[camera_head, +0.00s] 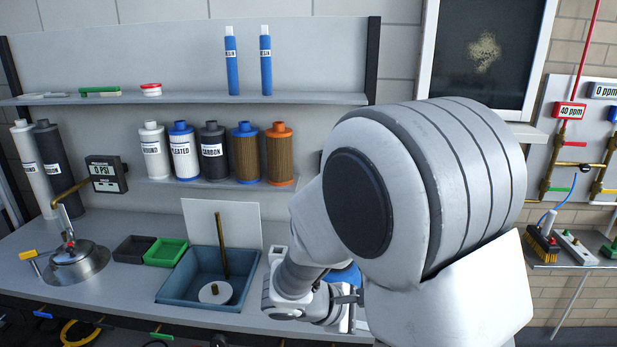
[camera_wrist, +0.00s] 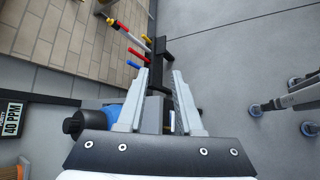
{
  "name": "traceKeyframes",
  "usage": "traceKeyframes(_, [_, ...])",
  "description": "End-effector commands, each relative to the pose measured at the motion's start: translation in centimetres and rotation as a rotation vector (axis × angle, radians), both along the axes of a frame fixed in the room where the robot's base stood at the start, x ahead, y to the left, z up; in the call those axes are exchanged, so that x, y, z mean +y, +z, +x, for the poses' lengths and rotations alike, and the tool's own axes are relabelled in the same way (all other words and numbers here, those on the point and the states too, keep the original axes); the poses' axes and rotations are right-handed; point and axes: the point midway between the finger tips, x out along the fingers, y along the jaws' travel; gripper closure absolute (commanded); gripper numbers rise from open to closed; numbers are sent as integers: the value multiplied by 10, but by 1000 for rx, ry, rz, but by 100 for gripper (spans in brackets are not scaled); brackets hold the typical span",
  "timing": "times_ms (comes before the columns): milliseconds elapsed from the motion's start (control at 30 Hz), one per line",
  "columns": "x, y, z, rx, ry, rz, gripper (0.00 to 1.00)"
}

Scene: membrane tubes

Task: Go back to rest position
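My gripper (camera_wrist: 161,72) shows in the wrist view with its two pale fingers apart. I see nothing clearly held between them; grey and dark shapes show in the gap beyond. In the head view my arm hangs over the right part of the bench, and its large white link hides much of that area. Two blue tubes with white caps, the left tube (camera_head: 231,65) and the right tube (camera_head: 266,66), stand upright on the upper shelf, away from my gripper.
Several filter cartridges, one marked CARBON (camera_head: 212,150), stand on the lower shelf (camera_head: 222,183). A blue basin (camera_head: 172,285) with a white disc (camera_head: 215,292), a green tray (camera_head: 165,252) and a metal-based fixture (camera_head: 76,263) sit on the bench. Open floor (camera_wrist: 240,50) shows in the wrist view.

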Motion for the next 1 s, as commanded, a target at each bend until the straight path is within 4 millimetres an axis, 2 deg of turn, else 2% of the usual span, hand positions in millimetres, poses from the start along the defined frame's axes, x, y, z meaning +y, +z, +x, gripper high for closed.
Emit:
traceKeyframes(33, [-9, 12, -9, -25, -64, 56, 65])
traceKeyframes(200, [-29, 40, -43, -91, -257, 237, 65])
traceKeyframes(433, [-40, 71, -87, -203, -482, 498, 65])
traceKeyframes(700, [-35, 104, -130, -363, -692, 817, 65])
traceKeyframes(1000, [-17, 136, -160, -545, -825, 1132, 65])
